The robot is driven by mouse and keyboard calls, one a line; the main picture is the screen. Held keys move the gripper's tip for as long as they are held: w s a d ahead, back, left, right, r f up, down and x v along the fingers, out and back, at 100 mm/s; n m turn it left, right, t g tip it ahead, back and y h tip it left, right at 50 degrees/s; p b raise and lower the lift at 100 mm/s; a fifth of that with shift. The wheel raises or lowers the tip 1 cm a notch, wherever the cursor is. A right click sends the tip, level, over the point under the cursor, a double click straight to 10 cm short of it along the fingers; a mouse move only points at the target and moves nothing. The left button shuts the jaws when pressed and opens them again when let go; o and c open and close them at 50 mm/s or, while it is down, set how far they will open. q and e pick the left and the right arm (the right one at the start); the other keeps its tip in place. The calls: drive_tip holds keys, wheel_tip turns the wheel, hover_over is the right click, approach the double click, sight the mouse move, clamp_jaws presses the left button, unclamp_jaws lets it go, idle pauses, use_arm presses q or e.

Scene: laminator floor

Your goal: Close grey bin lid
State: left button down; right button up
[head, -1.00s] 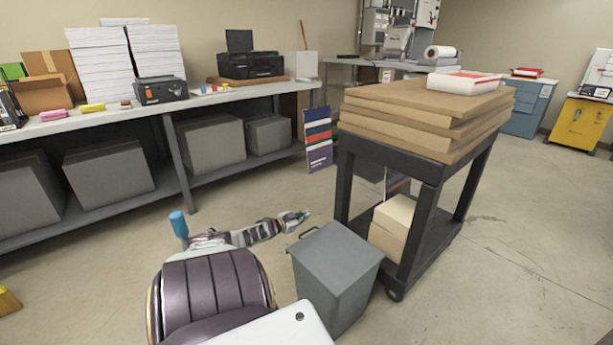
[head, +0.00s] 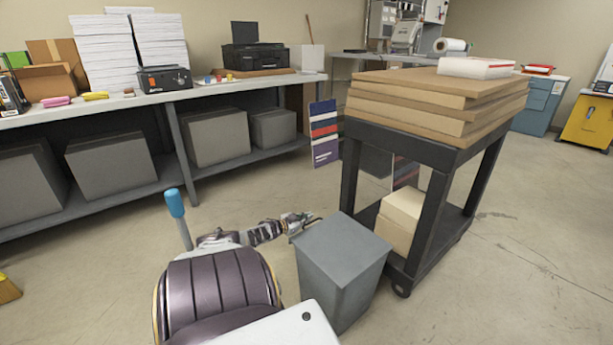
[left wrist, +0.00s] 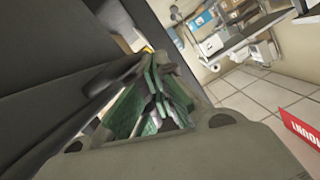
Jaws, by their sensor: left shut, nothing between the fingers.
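The grey bin (head: 338,285) stands on the floor beside the black cart. Its flat grey lid (head: 342,246) lies over the top, and I see no opening under it from here. My left gripper (head: 312,219) is at the lid's far left edge, shut and empty. Whether it touches the lid I cannot tell. In the left wrist view its green-padded fingers (left wrist: 155,100) are together, with a dark grey surface close by on the left. The bin's small handle is hidden behind the gripper. My right gripper is not in view.
The black cart (head: 430,165) with stacked brown boards (head: 440,105) stands close to the bin's right. A workbench (head: 150,97) with grey boxes below runs along the left wall. A blue-ended rod (head: 175,203) rises beside my arm. Floor between bench and bin is clear.

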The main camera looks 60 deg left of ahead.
use_arm(q)
drive_tip(key=shift+f, duration=0.25)
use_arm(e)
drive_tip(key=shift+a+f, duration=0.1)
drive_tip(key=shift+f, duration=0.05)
use_arm(q)
drive_tip(key=shift+r, duration=0.2)
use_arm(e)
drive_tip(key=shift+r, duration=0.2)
